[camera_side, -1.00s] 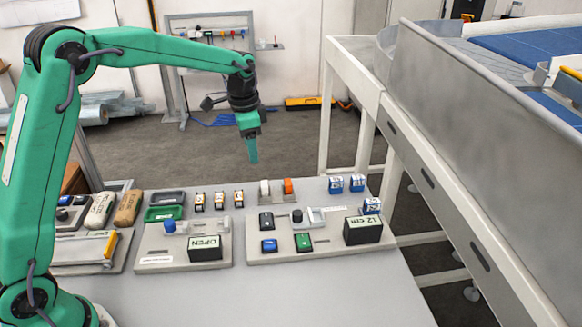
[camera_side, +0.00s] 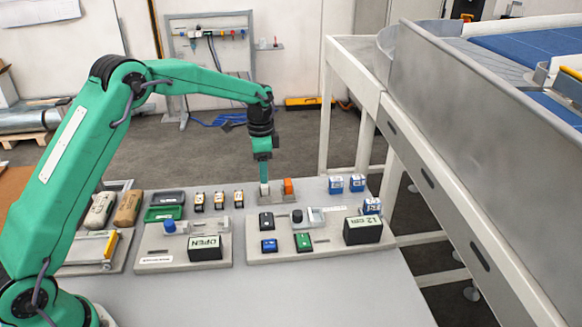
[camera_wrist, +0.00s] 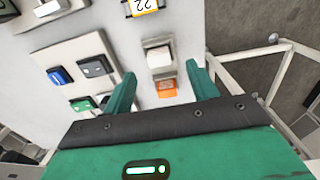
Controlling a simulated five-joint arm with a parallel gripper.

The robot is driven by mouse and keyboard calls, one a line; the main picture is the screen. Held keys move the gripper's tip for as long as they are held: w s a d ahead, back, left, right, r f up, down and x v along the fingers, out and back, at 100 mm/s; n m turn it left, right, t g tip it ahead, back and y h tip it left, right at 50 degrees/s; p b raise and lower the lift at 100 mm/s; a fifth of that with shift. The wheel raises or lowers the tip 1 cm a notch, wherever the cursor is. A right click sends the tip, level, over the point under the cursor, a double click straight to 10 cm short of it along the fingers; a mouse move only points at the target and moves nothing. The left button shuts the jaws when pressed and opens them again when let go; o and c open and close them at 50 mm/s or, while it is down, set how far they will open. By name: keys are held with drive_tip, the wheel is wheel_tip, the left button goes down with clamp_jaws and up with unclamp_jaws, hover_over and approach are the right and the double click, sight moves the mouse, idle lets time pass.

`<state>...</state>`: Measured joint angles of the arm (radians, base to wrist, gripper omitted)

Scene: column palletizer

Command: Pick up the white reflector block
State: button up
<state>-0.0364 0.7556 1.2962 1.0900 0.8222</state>
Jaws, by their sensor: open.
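The white reflector block (camera_side: 265,190) stands on a small grey holder at the back middle of the table, with an orange block (camera_side: 288,186) just to its right. My gripper (camera_side: 264,179) points down right over the white block, its fingertips at about the height of the block's top. In the wrist view the white block (camera_wrist: 158,57) and the orange block (camera_wrist: 166,88) show between the two spread fingers of my gripper (camera_wrist: 161,71). The gripper is open and empty. I cannot tell whether a finger touches the block.
Several small yellow-and-white labelled blocks (camera_side: 219,200) stand to the left. Blue-and-white boxes (camera_side: 357,183) stand to the right. A grey panel with a black "12 cm" box (camera_side: 362,231) lies in front. A conveyor frame (camera_side: 345,100) rises at the right. The table's front is clear.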

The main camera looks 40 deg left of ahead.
drive_tip(key=shift+f, duration=0.25)
drive_tip(key=shift+d+f, duration=0.15)
drive_tip(key=shift+f, duration=2.45)
drive_tip(key=c, duration=1)
drive_tip(key=shift+c, duration=0.3)
drive_tip(key=shift+r, duration=0.1)
drive_tip(key=shift+r, duration=0.65)
drive_tip(key=r, duration=0.3)
drive_tip(key=shift+s+d+r, duration=0.15)
drive_tip(key=shift+s+d, duration=0.05)
drive_tip(key=shift+d, duration=0.15)
drive_tip(key=s+d+r, duration=0.5)
drive_tip(key=d+r, duration=0.1)
drive_tip(key=d, duration=0.3)
drive_tip(key=shift+s+d+r, duration=0.15)
drive_tip(key=shift+s+d, duration=0.05)
drive_tip(key=shift+d, duration=0.05)
